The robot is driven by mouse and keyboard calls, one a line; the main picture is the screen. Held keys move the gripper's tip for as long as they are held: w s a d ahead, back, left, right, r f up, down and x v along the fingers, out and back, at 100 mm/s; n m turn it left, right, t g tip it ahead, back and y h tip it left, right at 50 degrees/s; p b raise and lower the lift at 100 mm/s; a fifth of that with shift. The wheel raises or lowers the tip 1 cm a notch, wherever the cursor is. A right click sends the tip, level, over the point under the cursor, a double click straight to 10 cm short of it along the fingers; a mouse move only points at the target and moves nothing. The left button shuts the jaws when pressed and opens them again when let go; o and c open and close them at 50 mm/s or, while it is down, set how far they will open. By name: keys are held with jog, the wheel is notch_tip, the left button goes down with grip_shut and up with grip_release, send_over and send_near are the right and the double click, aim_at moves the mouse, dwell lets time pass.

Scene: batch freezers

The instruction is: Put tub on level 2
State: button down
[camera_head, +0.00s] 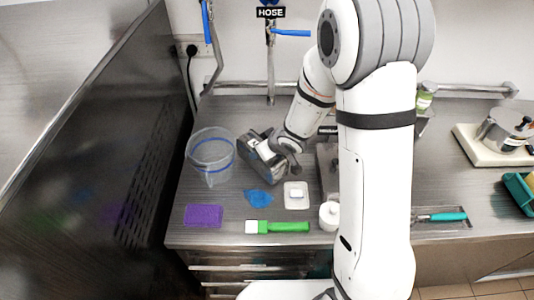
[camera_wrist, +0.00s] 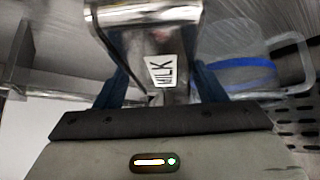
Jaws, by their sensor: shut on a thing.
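A metal tub (camera_head: 260,160) with a dark end is held at the back left of the steel counter, right of a clear jug. In the wrist view the shiny tub (camera_wrist: 150,40) carries a white label reading MILK. My gripper (camera_wrist: 162,85) is shut on the tub, with one dark blue finger on each side of it. In the head view my gripper (camera_head: 272,147) is partly hidden by my own wrist. I cannot tell whether the tub touches the counter. No marked level 2 can be made out in either view.
The clear jug (camera_head: 211,168) with a blue band stands close left of the tub. A blue cloth (camera_head: 258,198), white dish (camera_head: 296,203), purple sponge (camera_head: 203,215), green-handled tool (camera_head: 280,227) and white jar (camera_head: 329,217) lie in front. A dark steel machine (camera_head: 95,150) walls the left.

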jog(key=shift+w+f, duration=0.1)
jog(key=shift+f, duration=0.5)
jog(key=shift+f, duration=0.15)
jog(key=shift+c, duration=1.4)
grip_release()
